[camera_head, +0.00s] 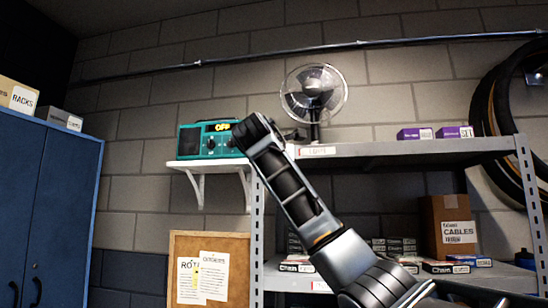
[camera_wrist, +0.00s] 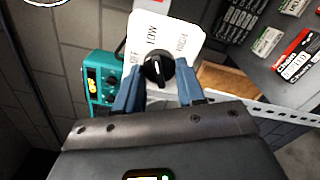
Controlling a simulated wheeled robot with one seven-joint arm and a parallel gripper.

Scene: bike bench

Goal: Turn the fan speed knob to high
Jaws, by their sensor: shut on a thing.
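The fan (camera_head: 314,92) stands on the grey metal shelf's top in the head view. In the wrist view, a black round knob (camera_wrist: 158,66) sits on a white plate (camera_wrist: 178,24) printed OFF at the left, LOW at the top and HIGH at the right. My gripper (camera_wrist: 159,82) is shut on the knob, one blue finger on each side. A small pale mark shows on the knob, but I cannot tell surely which word it points to. In the head view, my arm hides the knob and the gripper's fingertips.
A teal radio (camera_head: 208,140) with an orange display stands on a small white wall shelf (camera_head: 205,166). The metal shelf (camera_head: 400,148) holds purple boxes (camera_head: 415,133) on top and a CABLES carton (camera_head: 448,225) lower down. A corkboard (camera_head: 240,250) hangs below, and a blue cabinet (camera_head: 50,190) stands left.

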